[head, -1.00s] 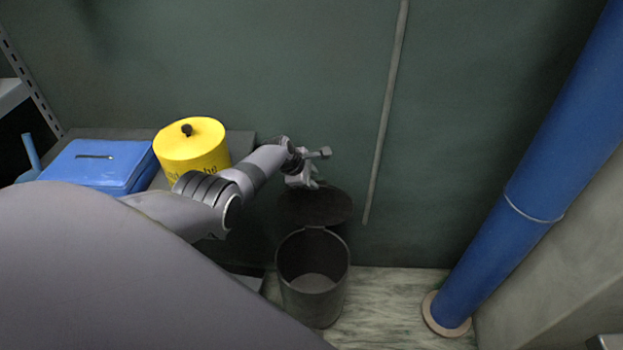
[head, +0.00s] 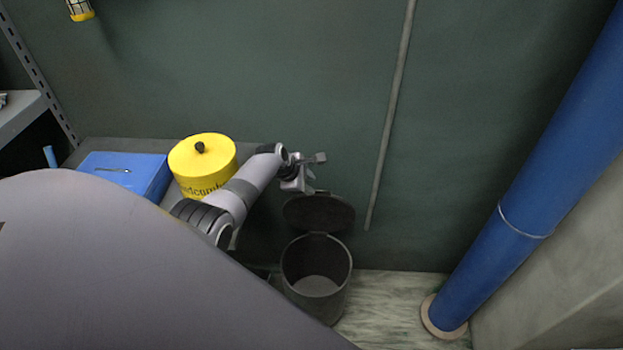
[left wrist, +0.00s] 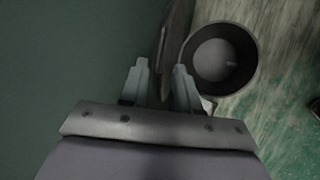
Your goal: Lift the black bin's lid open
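The black bin (head: 316,285) stands on the floor by the green wall, with its mouth uncovered and its inside showing empty. Its round lid (head: 320,212) is raised, tilted up at the rear rim on the wall side. My left gripper (head: 299,184) is at the lid's upper left edge. In the left wrist view the two fingers (left wrist: 161,88) are spread apart. The lid (left wrist: 174,42) shows nearly edge-on there, reaching down between the fingertips, with a gap at the left finger. The bin mouth (left wrist: 220,60) lies to the right. My right gripper is not in view.
A yellow lidded container (head: 203,168) and a blue box (head: 125,172) sit on a dark surface at left, close behind my left arm. A thin grey pipe (head: 390,120) runs down the wall. A thick blue pipe (head: 530,190) stands at right. Pale floor (head: 390,310) right of the bin is clear.

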